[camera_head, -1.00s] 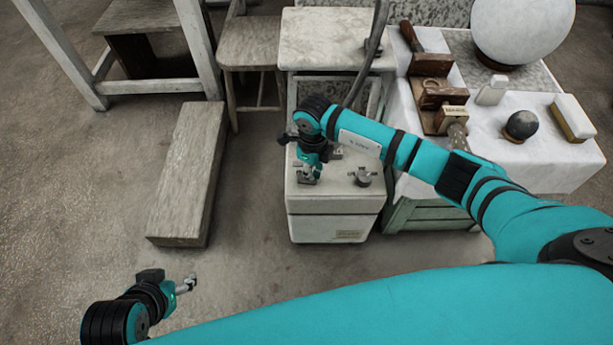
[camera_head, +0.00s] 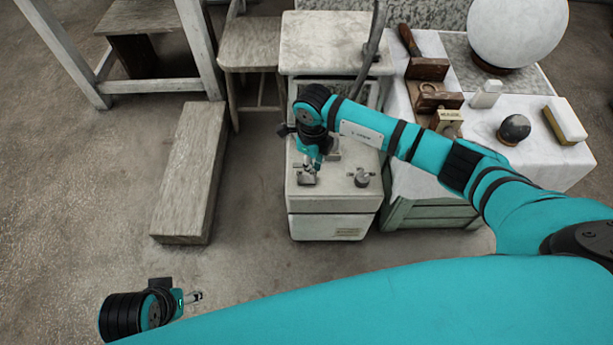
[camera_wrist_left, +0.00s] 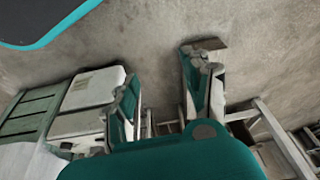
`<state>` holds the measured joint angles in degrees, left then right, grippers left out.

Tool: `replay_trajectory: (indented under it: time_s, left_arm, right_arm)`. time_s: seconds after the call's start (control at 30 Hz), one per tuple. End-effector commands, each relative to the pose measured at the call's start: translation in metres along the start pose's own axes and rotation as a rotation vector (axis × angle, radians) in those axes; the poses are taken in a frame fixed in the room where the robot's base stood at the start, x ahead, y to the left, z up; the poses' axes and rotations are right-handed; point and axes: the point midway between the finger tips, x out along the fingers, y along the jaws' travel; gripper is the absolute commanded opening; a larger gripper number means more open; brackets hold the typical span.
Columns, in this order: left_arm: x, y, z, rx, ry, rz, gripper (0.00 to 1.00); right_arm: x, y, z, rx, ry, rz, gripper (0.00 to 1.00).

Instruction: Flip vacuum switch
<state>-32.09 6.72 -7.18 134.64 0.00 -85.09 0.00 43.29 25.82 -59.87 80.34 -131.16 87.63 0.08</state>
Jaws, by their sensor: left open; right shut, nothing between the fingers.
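The vacuum unit (camera_head: 327,226) is a pale box with a worn top, standing on the floor at the middle of the head view. A small metal fitting (camera_head: 307,179), perhaps the switch, sits at the left of its top. A round metal knob (camera_head: 362,178) sits to the right. My right gripper (camera_head: 311,166) is shut and empty, pointing down just above or at the left fitting; I cannot tell whether they touch. My left gripper (camera_head: 194,297) is open and empty over bare floor, well left of the unit. Its spread fingers show in the left wrist view (camera_wrist_left: 165,85).
A draped table (camera_head: 560,165) at the right holds a large white sphere (camera_head: 515,30), a dark ball (camera_head: 514,129) and tools. A dark hose (camera_head: 371,50) rises behind the unit. A long wooden block (camera_head: 190,175) lies to the left. The floor in front is clear.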

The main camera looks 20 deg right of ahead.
Motion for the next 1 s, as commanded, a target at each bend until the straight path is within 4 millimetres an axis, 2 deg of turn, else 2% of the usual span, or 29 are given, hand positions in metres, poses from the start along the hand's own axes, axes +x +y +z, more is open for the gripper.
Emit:
replay_trajectory:
  time_s: [0.6,1.0]
  left_arm:
    - [0.045,0.002,0.006,0.003,-0.023,0.005,0.49]
    - [0.048,0.002,0.007,0.003,-0.024,0.005,0.49]
  right_arm:
    - [-0.017,0.0,0.0,0.0,0.001,0.0,0.0]
    - [-0.017,0.0,0.0,0.0,0.001,0.0,0.0]
